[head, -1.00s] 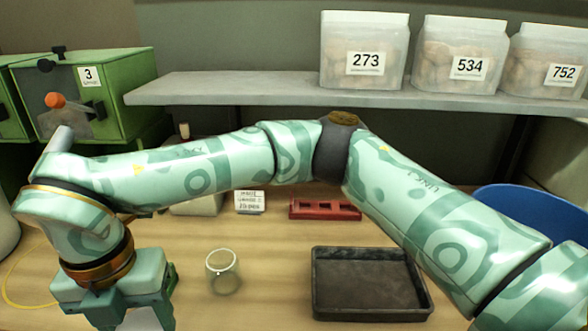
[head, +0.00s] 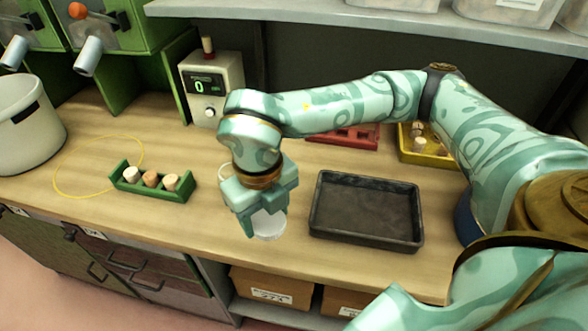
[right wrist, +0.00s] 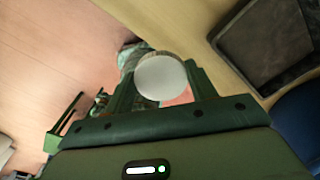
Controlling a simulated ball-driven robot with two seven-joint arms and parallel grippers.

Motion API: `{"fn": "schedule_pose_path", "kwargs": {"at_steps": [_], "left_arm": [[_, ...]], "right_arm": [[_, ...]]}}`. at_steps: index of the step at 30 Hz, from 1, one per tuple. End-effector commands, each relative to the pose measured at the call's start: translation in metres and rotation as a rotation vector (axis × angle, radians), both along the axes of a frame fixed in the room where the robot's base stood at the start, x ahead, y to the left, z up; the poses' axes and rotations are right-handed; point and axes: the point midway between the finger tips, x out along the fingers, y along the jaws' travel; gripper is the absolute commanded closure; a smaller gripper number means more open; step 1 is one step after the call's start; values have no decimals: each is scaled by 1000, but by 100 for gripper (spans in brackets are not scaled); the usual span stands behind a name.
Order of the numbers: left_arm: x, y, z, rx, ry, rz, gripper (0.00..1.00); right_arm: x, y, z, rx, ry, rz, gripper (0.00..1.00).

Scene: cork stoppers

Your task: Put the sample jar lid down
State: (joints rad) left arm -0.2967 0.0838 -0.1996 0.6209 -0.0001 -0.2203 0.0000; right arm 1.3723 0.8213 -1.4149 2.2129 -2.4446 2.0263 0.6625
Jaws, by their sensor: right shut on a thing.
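The sample jar lid (head: 269,226) is a round, pale white disc. My right gripper (head: 262,217) is shut on it, above the front part of the wooden bench, just left of the black tray. In the right wrist view the lid (right wrist: 160,77) sits between the two fingers (right wrist: 162,92) with its round face to the camera. Whether it touches the bench I cannot tell. My left gripper is not in view.
A black tray (head: 318,215) stands to the right. A green rack (head: 128,184) with stoppers and a yellow loop (head: 57,180) lie left. Bare bench lies between rack and gripper.

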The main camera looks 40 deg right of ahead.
Motion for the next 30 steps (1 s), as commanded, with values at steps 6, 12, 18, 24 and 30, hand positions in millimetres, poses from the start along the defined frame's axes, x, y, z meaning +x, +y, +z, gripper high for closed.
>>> {"fn": "schedule_pose_path", "kwargs": {"at_steps": [6, 12, 18, 24, 30], "left_arm": [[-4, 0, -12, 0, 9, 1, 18], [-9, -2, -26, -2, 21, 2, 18], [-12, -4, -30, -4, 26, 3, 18], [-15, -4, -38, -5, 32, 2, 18], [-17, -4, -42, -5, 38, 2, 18]], "right_arm": [[48, -38, -31, -2, 4, -11, 68], [81, -63, -70, -1, 5, -5, 68], [93, -72, -85, 0, 2, -3, 68], [100, -77, -107, 0, 5, -2, 68], [100, -77, -125, 0, 1, -3, 68]]}}
